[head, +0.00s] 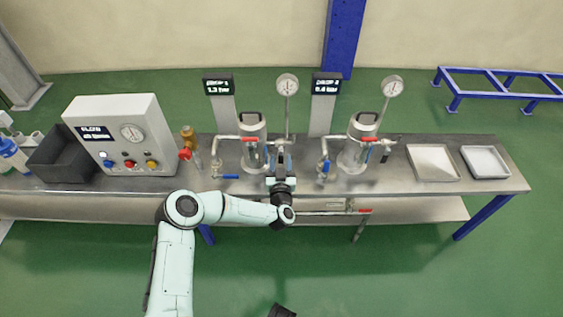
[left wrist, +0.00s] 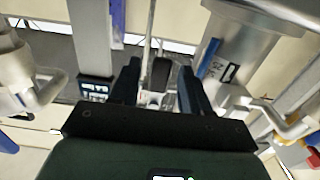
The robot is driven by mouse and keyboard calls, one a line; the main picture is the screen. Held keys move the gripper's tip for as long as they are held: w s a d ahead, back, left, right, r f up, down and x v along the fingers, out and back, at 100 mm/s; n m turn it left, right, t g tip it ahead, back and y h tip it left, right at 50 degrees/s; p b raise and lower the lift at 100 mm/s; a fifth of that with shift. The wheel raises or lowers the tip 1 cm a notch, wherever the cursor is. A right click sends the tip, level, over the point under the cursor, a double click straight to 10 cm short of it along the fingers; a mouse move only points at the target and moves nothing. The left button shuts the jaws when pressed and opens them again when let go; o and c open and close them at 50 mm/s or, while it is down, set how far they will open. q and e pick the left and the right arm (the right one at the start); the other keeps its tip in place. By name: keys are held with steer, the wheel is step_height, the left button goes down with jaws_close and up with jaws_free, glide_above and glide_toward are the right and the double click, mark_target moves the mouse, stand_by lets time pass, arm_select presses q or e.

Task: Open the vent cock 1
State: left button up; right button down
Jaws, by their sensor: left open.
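My left gripper (head: 281,160) is at the first station, just right of its steel vessel (head: 252,152). In the left wrist view my left gripper (left wrist: 160,86) is open, with its two dark fingers apart. A small black lever (left wrist: 160,72) shows between the fingertips; it may be the handle of vent cock 1, but no label on it is readable. I cannot tell whether the fingers touch it. In the head view the gripper hides this spot. A dark part of mine (head: 283,311), perhaps the right gripper, is cut off at the bottom edge.
The first station also has a dial gauge (head: 288,84), a display (head: 218,86) and a blue-handled valve (head: 228,176). A second vessel (head: 358,150) stands right of my gripper. A control box (head: 120,135) is left. Trays (head: 433,162) lie on the steel bench's right.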

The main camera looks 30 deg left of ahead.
arm_select(q)
steer(key=shift+w+a, duration=0.3)
steer(key=shift+w, duration=0.2)
arm_select(e)
steer(key=shift+s+f, duration=0.25)
steer(key=shift+s, duration=0.2)
arm_select(q)
jaws_close()
arm_select(e)
steer(key=shift+w, duration=0.1)
